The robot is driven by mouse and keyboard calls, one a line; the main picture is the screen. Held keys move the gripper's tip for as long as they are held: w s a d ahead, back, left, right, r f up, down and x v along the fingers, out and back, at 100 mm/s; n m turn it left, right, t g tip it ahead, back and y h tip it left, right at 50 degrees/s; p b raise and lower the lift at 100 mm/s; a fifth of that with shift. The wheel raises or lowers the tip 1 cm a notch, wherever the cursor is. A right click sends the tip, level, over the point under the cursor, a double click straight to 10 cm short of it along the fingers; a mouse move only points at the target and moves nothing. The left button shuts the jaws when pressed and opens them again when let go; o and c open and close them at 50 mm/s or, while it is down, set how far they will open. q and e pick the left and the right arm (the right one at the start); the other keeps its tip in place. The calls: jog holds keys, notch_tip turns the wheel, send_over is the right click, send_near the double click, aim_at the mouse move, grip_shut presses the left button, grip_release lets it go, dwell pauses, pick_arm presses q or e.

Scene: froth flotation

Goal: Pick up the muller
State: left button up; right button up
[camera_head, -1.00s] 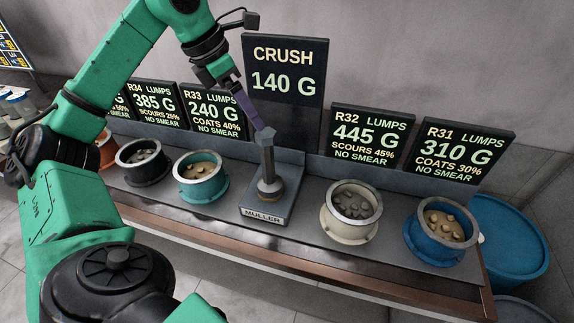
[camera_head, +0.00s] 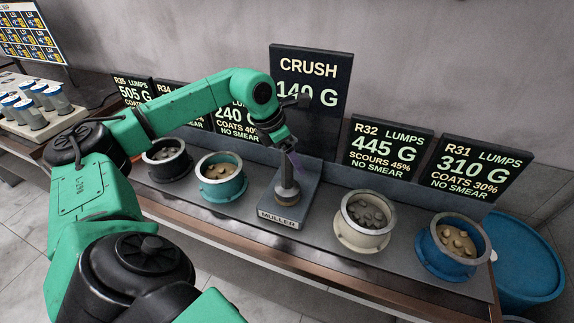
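The muller (camera_head: 287,190) stands upright on its grey stand, which has a front label reading MULLER (camera_head: 279,218). It has a round dark base and a post-like handle. My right gripper is not in view.
A teal pot (camera_head: 222,186) and a dark pot (camera_head: 167,168) of lumps stand left of the stand. A cream pot (camera_head: 350,236) and a blue pot (camera_head: 427,262) stand right. The CRUSH sign (camera_head: 309,66) rises behind. Capped jars (camera_head: 38,108) stand far left.

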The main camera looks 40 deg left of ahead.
pick_arm(q)
jog(key=c, duration=1.4)
jog(key=shift+w, duration=0.1)
grip_shut()
jog(key=shift+r, duration=0.15)
